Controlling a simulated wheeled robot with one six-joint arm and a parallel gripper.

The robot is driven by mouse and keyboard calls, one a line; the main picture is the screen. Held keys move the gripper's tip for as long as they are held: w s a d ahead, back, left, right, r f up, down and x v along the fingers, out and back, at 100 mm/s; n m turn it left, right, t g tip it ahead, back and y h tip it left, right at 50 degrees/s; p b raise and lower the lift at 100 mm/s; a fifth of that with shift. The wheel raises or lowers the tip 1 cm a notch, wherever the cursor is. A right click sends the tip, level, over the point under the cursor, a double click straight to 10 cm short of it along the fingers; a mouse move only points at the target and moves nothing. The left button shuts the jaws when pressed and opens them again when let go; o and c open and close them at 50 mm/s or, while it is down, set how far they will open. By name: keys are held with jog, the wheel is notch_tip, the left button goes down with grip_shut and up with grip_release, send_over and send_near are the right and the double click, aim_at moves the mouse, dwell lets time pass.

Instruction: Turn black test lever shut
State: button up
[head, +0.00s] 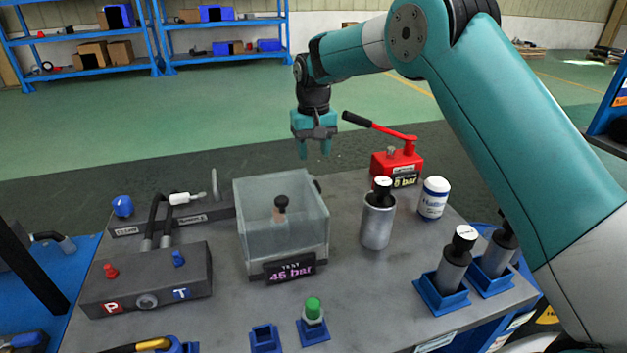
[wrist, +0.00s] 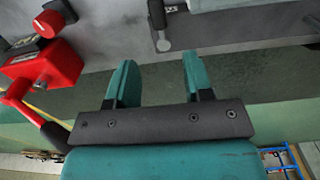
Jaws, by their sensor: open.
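The clear test box (head: 252,235) stands mid-bench in the head view, with a display reading TEST 45 bar (head: 290,268) on its front. A small dark part, likely the black test lever (head: 318,184), shows at its back right corner. The wrist view shows a dark lever (wrist: 157,14) with a grey rounded end at the bench edge, beyond my fingertips. My gripper (head: 314,150) hangs above and behind the box, fingers down. In the wrist view my gripper (wrist: 157,72) is open and empty, apart from the lever. The lever's exact angle is unclear.
A red hand pump (head: 397,165) with a long handle stands right of my gripper; it also fills the left of the wrist view (wrist: 45,65). A metal cylinder (head: 377,222) and a white jar (head: 433,198) stand right of the box. A grey port block (head: 150,280) is at left.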

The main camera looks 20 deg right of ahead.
aim_at(314, 180)
notch_tip(314, 180, down, 9)
jog(key=shift+r, duration=0.15)
grip_shut()
